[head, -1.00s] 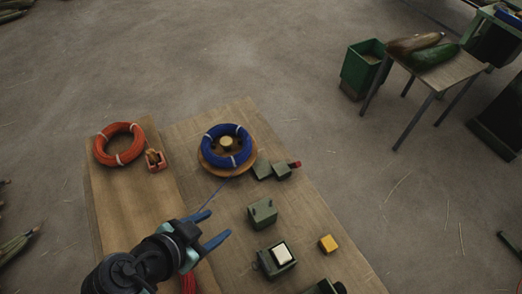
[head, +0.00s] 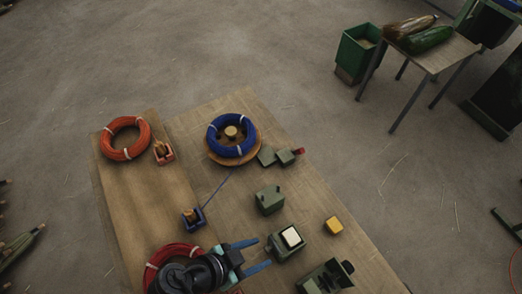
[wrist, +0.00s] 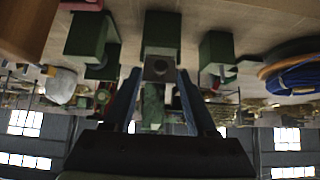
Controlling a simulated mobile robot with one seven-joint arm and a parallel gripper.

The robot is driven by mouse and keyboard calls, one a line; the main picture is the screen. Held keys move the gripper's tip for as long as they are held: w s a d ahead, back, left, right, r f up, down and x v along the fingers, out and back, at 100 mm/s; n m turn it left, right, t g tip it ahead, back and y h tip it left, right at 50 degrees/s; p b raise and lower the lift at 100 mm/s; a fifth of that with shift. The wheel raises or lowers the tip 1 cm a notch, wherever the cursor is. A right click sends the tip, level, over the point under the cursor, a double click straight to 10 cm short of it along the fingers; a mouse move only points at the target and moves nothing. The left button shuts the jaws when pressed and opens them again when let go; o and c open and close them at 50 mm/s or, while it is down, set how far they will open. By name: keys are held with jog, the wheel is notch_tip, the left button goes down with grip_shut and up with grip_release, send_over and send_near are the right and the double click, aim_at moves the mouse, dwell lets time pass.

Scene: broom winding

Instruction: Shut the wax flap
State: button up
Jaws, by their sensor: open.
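A green box with a pale block on top (head: 287,242) stands on the table. A dark green box with a raised dark part (head: 326,279) stands at the lower right; I cannot tell for sure which piece is the wax flap. My gripper (head: 264,252) is open and empty, its blue fingers pointing right toward the pale-topped box. In the wrist view, which looks upside down, the open fingers (wrist: 159,78) point at a green box with a dark round spot (wrist: 160,45). I cannot tell whether they touch it.
Orange (head: 126,153) and red (head: 165,258) coils lie at left. The table's right edge is close to the yellow cube.

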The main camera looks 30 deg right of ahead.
jog(key=shift+x, duration=1.05)
grip_shut()
